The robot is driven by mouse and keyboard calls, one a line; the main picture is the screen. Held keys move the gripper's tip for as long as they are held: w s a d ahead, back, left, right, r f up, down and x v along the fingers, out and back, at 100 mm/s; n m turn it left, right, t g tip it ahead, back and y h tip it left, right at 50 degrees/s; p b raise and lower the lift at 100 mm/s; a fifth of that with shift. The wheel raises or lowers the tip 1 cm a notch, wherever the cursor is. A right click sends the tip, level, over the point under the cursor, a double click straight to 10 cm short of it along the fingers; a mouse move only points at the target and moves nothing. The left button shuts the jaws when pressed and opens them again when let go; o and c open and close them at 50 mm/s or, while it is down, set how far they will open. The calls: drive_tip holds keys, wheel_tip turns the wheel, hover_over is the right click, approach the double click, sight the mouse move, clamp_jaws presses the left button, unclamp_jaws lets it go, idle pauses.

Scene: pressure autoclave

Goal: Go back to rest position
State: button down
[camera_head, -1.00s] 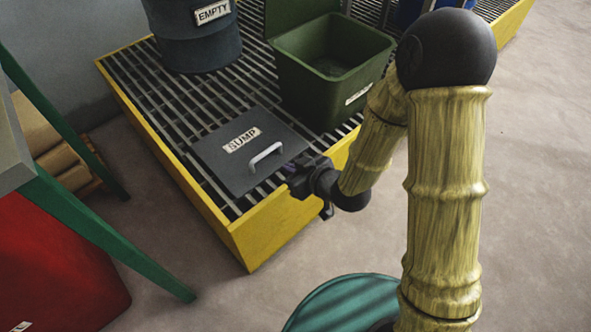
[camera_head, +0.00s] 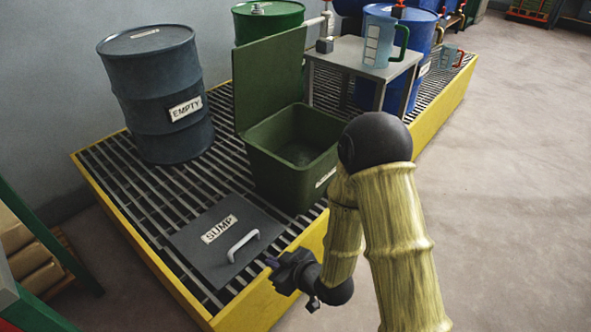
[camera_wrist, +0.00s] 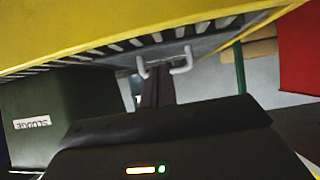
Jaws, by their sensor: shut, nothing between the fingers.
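My gripper (camera_head: 274,264) is shut and empty. It sits at the front edge of the yellow spill pallet, just right of the sump cover. The grey sump cover (camera_head: 203,251) lies on the grating and is labelled SUMP. Its pale handle (camera_head: 243,245) is just left of my gripper, and a gap shows between them. In the wrist view the handle (camera_wrist: 143,68) appears near the fingers, with the picture upside down.
A green table leg (camera_head: 40,235) is at left. The floor at right is clear.

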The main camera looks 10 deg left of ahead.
drive_tip(key=w+d+r+m+h+p, duration=0.25)
drive_tip(key=d+r, duration=0.25)
drive_tip(key=d, duration=0.3)
drive_tip(key=w+d+r+m+h+p, duration=0.2)
drive_tip(key=d+r+h+p, duration=0.15)
drive_tip(key=d+r, duration=0.3)
drive_tip(key=s+d+r+m+g+h+p, duration=0.35)
drive_tip(key=s+d+r+m, duration=0.4)
drive_tip(key=d+r, duration=0.5)
drive_tip(key=w+p+v, duration=0.3)
drive_tip(key=p+v, duration=1.5)
drive_tip(key=p, duration=0.1)
drive_tip(key=w+a+r+p+v, duration=0.1)
drive_tip(key=w+p+v, duration=0.3)
drive_tip(key=p+v, duration=1.4)
drive_tip(key=shift+d+r+p, duration=0.45)
drive_tip(key=shift+r+p, duration=0.25)
drive_tip(key=shift+p, duration=0.25)
drive_tip(key=shift+s, duration=0.1)
